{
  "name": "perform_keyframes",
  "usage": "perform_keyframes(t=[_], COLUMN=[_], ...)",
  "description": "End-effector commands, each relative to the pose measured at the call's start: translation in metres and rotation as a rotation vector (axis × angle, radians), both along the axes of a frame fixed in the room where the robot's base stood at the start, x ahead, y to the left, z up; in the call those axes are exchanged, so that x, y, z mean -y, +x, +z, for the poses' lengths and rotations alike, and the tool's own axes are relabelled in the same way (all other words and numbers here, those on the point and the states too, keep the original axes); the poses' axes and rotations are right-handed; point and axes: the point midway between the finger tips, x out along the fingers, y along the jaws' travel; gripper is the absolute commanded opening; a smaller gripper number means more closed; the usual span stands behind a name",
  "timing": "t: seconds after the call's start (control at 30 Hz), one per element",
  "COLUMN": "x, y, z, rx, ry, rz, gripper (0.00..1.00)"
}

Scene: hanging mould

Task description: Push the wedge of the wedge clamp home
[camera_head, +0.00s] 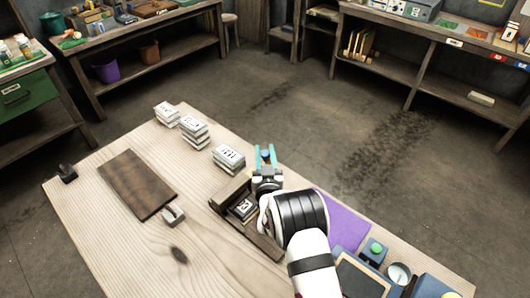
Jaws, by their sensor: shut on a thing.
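My gripper (266,154), with teal fingers, is shut on a small dark blue piece (266,156) at the far right edge of the table. What that piece is, I cannot tell for sure. A dark wooden open frame (267,243) lies just below and left of my gripper, with a pale block marked with a dark figure (243,207) inside. My arm covers its right part. A small grey clamp-like piece (173,214) lies on the table to the left. I cannot make out the wedge or tell for sure which piece is the wedge clamp.
Stacks of pale marked blocks (193,131) stand along the table's back edge, one (228,157) close to my gripper. A dark board (137,184) lies at left. A purple mat (341,221) and blue devices (373,248) lie right of my arm. The table's front left is bare.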

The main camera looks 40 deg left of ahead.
Motion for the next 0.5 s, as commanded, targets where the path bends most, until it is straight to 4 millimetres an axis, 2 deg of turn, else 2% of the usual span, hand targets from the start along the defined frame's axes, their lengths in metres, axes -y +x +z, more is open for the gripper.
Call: perform_keyframes(t=[0.13, 0.33, 0.5], x=[0.0, -0.001, -0.001], y=[-0.003, -0.038, -0.053], z=[0.0, 0.001, 0.003], rx=[0.0, 0.001, 0.006], ry=[0.0, 0.001, 0.004], rz=[0.001, 0.002, 0.001], gripper=[0.0, 0.0, 0.0])
